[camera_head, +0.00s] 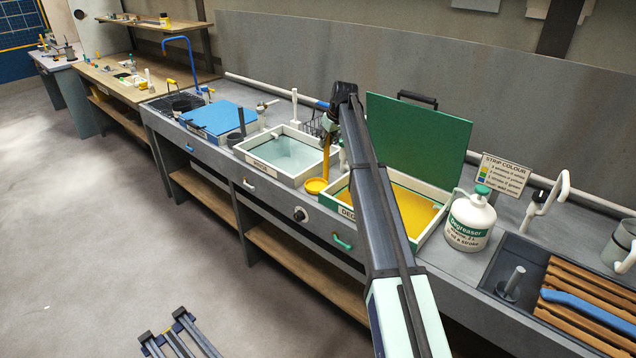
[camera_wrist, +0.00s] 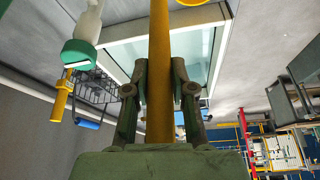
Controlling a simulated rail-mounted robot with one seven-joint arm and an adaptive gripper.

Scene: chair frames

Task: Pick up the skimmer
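The skimmer is yellow, with a long handle (camera_head: 326,158) standing nearly upright and a small round bowl (camera_head: 316,186) at its lower end. The bowl is between the rinse bath and the degreaser bath; I cannot tell whether it touches anything. In the wrist view the handle (camera_wrist: 160,45) runs between my two fingers, and a yellow rim shows at the top edge. My gripper (camera_wrist: 160,88) is closed in around the handle, one finger on each side. In the head view my gripper (camera_head: 331,122) is at the upper part of the handle, partly hidden by my arm.
The rinse bath (camera_head: 246,150) is left of the skimmer. The degreaser bath (camera_head: 435,238) with its raised green lid (camera_head: 415,140) is right. A white degreaser bottle (camera_head: 470,222) stands farther right. A wire rack (camera_wrist: 97,92) is close by at the wall side.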

